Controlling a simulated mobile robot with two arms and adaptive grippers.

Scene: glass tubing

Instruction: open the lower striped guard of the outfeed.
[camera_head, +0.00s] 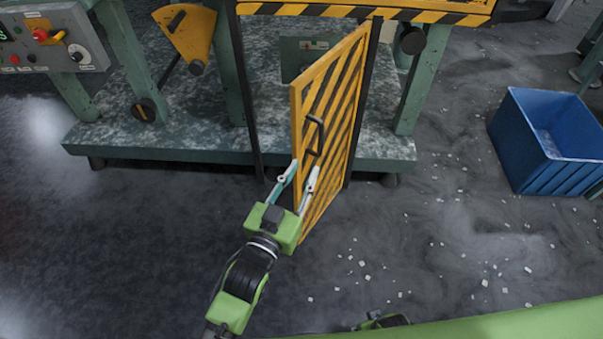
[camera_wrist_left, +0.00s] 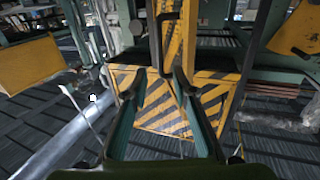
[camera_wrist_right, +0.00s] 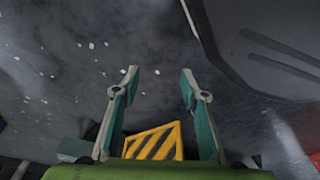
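The lower striped guard (camera_head: 330,125), a yellow panel with black diagonal stripes, stands swung out from the outfeed frame, its far right edge at the dark post. A dark handle (camera_head: 315,135) is on its face near the free edge. My left gripper (camera_head: 305,166) is open, its fingers apart at the guard's lower free edge, below the handle; contact is unclear. In the left wrist view, striped panelling (camera_wrist_left: 160,108) shows beyond the open fingers. My right gripper (camera_wrist_right: 157,80) is open and empty over the floor; a yellow striped piece (camera_wrist_right: 155,142) shows low in that view.
A fixed striped beam (camera_head: 370,11) crosses above the guard. A blue bin (camera_head: 535,175) stands on the right. A control panel (camera_head: 50,40) is at upper left, beside a yellow quarter-round plate (camera_head: 188,35). The floor between guard and bin is open, with scattered white bits.

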